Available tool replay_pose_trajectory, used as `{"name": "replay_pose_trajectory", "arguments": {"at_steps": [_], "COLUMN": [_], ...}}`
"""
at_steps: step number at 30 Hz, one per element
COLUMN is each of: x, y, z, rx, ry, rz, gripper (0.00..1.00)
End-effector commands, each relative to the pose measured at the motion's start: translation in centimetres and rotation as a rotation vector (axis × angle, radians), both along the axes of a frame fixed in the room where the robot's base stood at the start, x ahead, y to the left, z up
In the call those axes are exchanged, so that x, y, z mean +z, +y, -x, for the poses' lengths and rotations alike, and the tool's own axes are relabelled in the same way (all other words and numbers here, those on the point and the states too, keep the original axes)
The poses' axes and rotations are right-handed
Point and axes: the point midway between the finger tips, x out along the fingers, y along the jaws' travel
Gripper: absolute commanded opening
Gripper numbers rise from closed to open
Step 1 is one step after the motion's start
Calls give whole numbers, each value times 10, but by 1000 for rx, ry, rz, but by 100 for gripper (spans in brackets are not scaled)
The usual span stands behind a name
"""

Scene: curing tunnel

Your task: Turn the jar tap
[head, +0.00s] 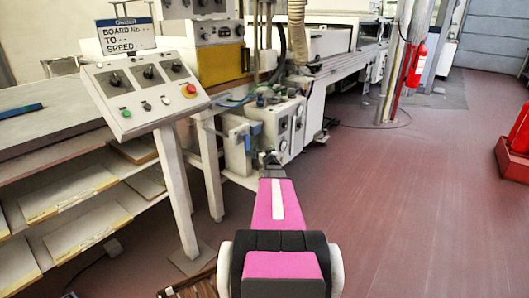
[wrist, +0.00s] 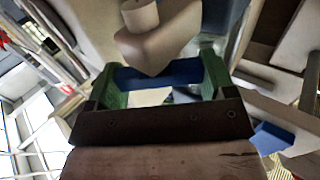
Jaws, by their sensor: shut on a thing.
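The tap shows at the top of the wrist view as a pale, wedge-shaped part (wrist: 157,48) with a short round stub on it. My gripper (wrist: 152,76) has green fingers with blue tips, and the tips are closed together at the wedge's lower corner. In the head view my gripper (head: 269,161) is at the far end of my pink arm, in front of the machine's lower fittings. The tap is too small to make out there, and the jar cannot be told apart from the fittings.
A sloped control panel (head: 146,94) on a post stands left of my arm, with a shelf unit (head: 75,188) beyond it. A gauge box (head: 285,128) sits just behind my gripper. The floor (head: 405,200) to the right is clear up to a red object (head: 514,162).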

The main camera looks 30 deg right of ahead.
Motion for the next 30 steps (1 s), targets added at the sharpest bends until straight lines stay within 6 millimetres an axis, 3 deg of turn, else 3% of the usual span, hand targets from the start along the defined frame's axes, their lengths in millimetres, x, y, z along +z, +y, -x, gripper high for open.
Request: {"name": "replay_pose_trajectory", "arguments": {"at_steps": [16, 17, 19, 30], "x": [0, 0, 0, 0], "y": [0, 0, 0, 2], "z": [1, 1, 1, 7], "rx": [-19, -18, -18, -18], "ry": [2, 2, 2, 0], "rz": [2, 2, 2, 1], "gripper": [53, 80, 100, 100]}}
